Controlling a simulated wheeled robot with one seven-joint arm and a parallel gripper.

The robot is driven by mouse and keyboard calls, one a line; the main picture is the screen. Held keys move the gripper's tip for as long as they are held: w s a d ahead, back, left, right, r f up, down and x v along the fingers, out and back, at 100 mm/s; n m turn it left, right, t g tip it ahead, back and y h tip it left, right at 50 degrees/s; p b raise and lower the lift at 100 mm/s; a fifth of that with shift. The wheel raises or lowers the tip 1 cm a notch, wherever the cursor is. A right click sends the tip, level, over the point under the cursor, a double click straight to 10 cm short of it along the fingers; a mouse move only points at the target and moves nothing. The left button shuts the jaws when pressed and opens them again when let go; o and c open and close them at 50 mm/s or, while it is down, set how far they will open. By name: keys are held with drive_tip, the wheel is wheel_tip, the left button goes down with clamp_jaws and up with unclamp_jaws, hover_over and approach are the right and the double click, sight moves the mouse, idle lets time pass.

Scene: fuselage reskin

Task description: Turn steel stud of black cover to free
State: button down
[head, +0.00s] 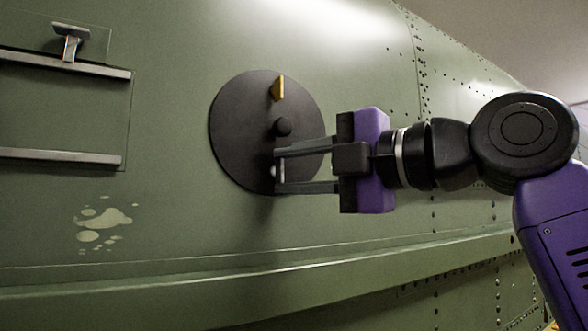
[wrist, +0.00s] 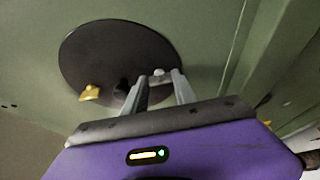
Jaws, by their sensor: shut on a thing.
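The black cover (head: 235,130) is a round dark disc on the green fuselage skin, and it also shows in the wrist view (wrist: 95,50). A yellow stud (head: 279,89) stands near its top, and a dark round knob (head: 282,127) sits near its middle. The steel stud (head: 274,173) is at the lower part of the cover, mostly hidden by the fingers; its pale head shows in the wrist view (wrist: 158,73). My gripper (head: 278,170) reaches in from the right, its fingers around the steel stud and shut on it.
A panel with two metal rails (head: 70,157) and a T-shaped handle (head: 71,42) lies at the left. A long ledge (head: 150,277) runs below the cover. Pale worn patches (head: 100,220) mark the skin. Rivet rows run at the right.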

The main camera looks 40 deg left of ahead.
drive_tip(key=c, duration=1)
unclamp_jaws()
drive_tip(key=shift+s, duration=0.1)
drive_tip(key=d+b, duration=0.2)
drive_tip(key=d, duration=0.5)
drive_tip(key=shift+d, duration=0.4)
